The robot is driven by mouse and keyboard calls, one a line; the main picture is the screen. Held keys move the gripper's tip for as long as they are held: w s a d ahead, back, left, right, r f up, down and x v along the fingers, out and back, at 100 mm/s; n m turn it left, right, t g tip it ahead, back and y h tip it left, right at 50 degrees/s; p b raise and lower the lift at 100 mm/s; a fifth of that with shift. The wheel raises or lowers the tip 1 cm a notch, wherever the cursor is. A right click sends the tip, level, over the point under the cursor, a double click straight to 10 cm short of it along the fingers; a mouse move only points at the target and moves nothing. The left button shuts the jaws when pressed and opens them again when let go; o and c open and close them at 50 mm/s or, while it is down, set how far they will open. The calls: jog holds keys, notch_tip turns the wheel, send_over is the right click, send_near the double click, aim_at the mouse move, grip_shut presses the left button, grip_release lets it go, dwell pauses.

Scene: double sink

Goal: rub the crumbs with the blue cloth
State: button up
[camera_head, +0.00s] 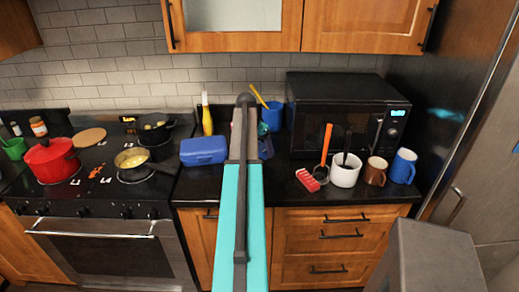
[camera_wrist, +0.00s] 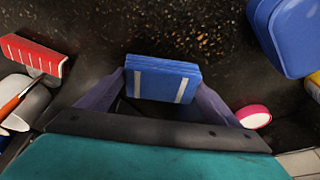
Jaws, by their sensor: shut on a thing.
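The blue cloth (camera_wrist: 162,80), a folded block with two white stripes, is held between the two purple fingers of my gripper (camera_wrist: 160,84) in the wrist view. Brown crumbs (camera_wrist: 200,38) lie scattered on the dark countertop just beyond the cloth. I cannot tell whether the cloth touches the counter. In the head view my arm covers most of the gripper, the cloth and the crumbs.
A blue box (camera_head: 204,150) stands left of my arm. Right of it are a red-and-white block (camera_head: 307,180), a white cup (camera_head: 345,170), a brown mug (camera_head: 375,171) and a blue mug (camera_head: 403,166). The microwave (camera_head: 335,110) is behind; the stove (camera_head: 90,190) is left.

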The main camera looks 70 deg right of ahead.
jog(key=shift+r, duration=0.65)
jog(key=shift+r, duration=0.15)
jog(key=shift+r+p, duration=0.85)
jog(key=shift+r, duration=0.5)
jog(key=w+a+r+n+t+b, duration=0.15)
jog(key=w+a+n, duration=0.45)
jog(key=w+a, duration=1.05)
jog(key=w+a+n+t+b, duration=0.1)
jog(key=w+a+n+b, duration=0.3)
jog(key=w+a, duration=1.25)
jog(key=w+a+n+y+b, duration=0.1)
jog(key=a+n, duration=0.3)
jog(key=a, duration=1)
jog(key=w+a+r+n+t+y+b, duration=0.1)
jog(key=w+a+n, duration=0.2)
jog(key=a, duration=1.2)
jog(key=w+a+n+t+y, duration=0.1)
jog(key=w+a+n, duration=0.2)
jog(key=a, duration=1.2)
jog(key=n, duration=0.2)
jog(key=shift+r+n+b, duration=0.2)
jog(key=shift+n+b, duration=0.1)
jog(key=shift+b, duration=0.1)
